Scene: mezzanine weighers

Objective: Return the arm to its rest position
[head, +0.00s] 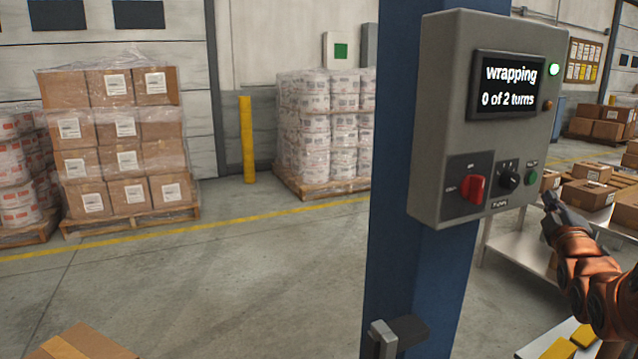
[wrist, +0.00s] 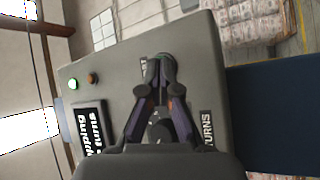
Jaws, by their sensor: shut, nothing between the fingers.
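My gripper (head: 550,203) is at the right in the head view, just right of and below the grey control box. Its fingers are shut with nothing between them. In the wrist view my gripper (wrist: 160,72) points at the box's front panel and hides part of its knobs; I cannot tell whether it touches. The control box (head: 440,110) is mounted on a blue post (head: 390,260). Its screen (head: 508,85) reads "wrapping 0 of 2 turns". A green lamp (head: 553,69) is lit. A red switch (head: 472,189), a black knob (head: 509,179) and a green button (head: 531,176) sit below the screen.
Wrapped pallets of cartons (head: 125,140) and white packs (head: 325,125) stand at the back left. A yellow bollard (head: 247,140) stands between them. A bench with cartons (head: 520,250) is behind my arm at the right. The floor (head: 220,280) left of the post is mostly clear.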

